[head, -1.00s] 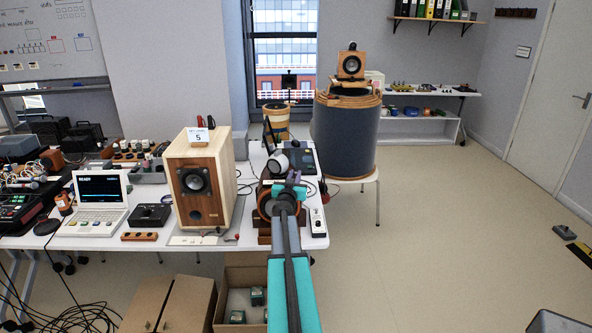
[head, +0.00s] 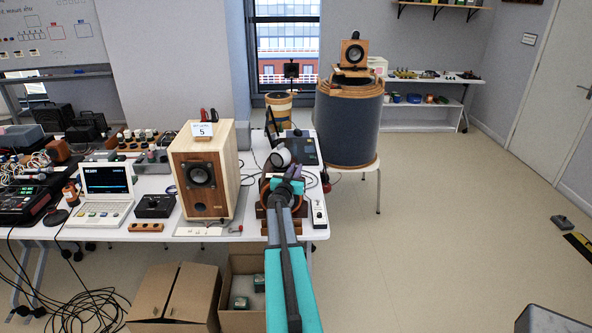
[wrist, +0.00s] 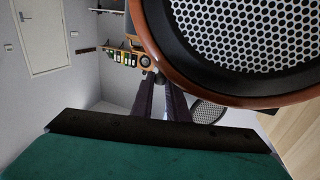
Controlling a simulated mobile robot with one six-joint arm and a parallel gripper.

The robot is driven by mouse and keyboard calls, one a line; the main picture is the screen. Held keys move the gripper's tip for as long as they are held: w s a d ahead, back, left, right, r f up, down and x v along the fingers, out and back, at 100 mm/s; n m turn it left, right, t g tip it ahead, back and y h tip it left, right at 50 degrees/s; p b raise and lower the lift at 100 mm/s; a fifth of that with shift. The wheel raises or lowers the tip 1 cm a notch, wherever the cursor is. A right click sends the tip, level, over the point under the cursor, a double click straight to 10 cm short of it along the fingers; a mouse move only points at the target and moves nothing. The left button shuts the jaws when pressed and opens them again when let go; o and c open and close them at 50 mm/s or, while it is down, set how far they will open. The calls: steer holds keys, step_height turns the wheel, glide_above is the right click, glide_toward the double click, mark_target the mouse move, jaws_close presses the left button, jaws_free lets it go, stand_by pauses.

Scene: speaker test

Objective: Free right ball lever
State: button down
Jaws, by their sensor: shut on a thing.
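My gripper (head: 293,173) is at the right end of the white table, at an orange-rimmed round speaker (head: 267,190) in a dark stand. In the wrist view its two dark purple fingers (wrist: 161,90) reach away from me, close together at the tips. A small dark rounded piece (wrist: 160,78) shows at the fingertips, beside the speaker's orange rim (wrist: 160,57). It may be the ball lever, and the fingers appear shut on it. Its mount is hidden. The speaker's perforated grille (wrist: 235,35) fills the upper right of the wrist view, very near the gripper.
A wooden box speaker (head: 203,177) stands left of my arm on the white table (head: 105,234). A large dark drum (head: 347,125) stands behind right. The floor at the right is mostly clear.

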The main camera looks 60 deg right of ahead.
steer(key=shift+w, duration=0.1)
steer(key=c, duration=1.7)
jaws_free()
steer(key=shift+a, duration=0.15)
steer(key=b+v, duration=0.3)
steer(key=v, duration=1)
steer(key=shift+s+a, duration=0.2)
steer(key=shift+a, duration=0.1)
